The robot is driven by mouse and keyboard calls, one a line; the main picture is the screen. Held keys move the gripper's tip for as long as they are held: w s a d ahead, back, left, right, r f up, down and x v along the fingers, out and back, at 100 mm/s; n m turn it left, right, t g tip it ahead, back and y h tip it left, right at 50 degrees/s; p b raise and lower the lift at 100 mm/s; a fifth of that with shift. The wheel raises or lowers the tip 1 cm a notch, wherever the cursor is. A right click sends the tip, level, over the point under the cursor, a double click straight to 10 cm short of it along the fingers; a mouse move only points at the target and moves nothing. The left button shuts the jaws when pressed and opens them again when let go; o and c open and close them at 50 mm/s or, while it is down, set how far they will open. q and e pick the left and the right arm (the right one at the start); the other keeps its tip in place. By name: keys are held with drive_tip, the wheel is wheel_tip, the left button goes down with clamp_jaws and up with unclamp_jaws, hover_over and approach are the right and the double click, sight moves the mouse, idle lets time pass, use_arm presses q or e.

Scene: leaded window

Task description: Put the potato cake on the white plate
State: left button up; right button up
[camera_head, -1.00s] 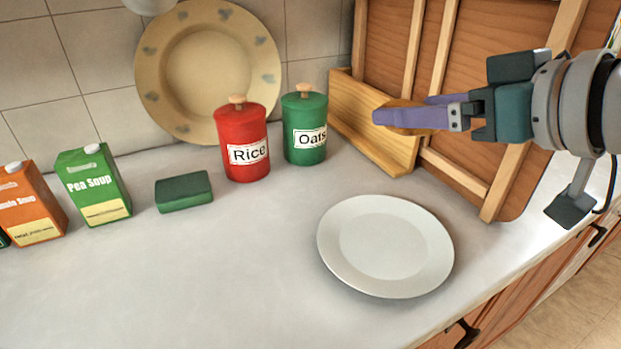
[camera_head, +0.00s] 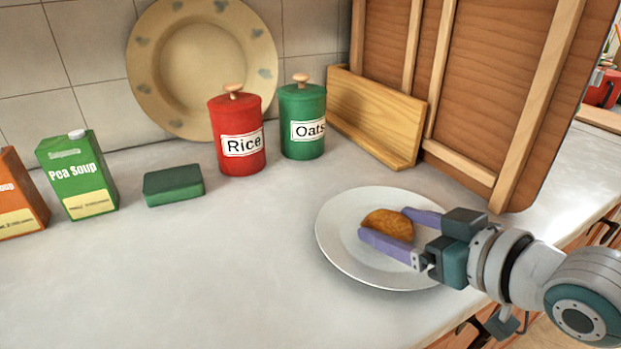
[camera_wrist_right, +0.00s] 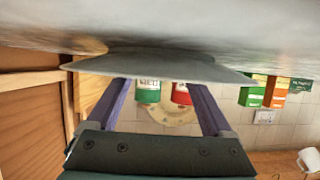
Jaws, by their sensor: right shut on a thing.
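The potato cake (camera_head: 388,225) is golden brown and sits between the purple fingers of my right gripper (camera_head: 384,223) in the head view. The gripper is shut on it. Cake and fingers are over the middle of the white plate (camera_head: 340,253), which lies on the counter. I cannot tell whether the cake touches the plate. In the right wrist view the plate (camera_wrist_right: 170,69) shows nearly edge-on across the fingertips, and I cannot make out the cake there. My left gripper is not in view.
A green sponge-like block (camera_head: 173,185) and soup cartons (camera_head: 77,175) stand left. The counter's front left is clear.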

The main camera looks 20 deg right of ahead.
drive_tip(key=shift+f, duration=0.15)
drive_tip(key=o, duration=1.1)
drive_tip(key=shift+o, duration=0.2)
drive_tip(key=shift+r, duration=0.2)
drive_tip(key=shift+s, duration=0.2)
drive_tip(key=p+v, duration=0.2)
drive_tip(key=v, duration=0.9)
drive_tip(key=shift+s+p, duration=0.2)
drive_tip(key=shift+p, duration=0.15)
drive_tip(key=s+a+f+g+h, duration=0.1)
drive_tip(key=s+a+g, duration=0.7)
drive_tip(key=s+g, duration=0.1)
drive_tip(key=shift+s+g+h, duration=0.3)
drive_tip(key=shift+s, duration=0.25)
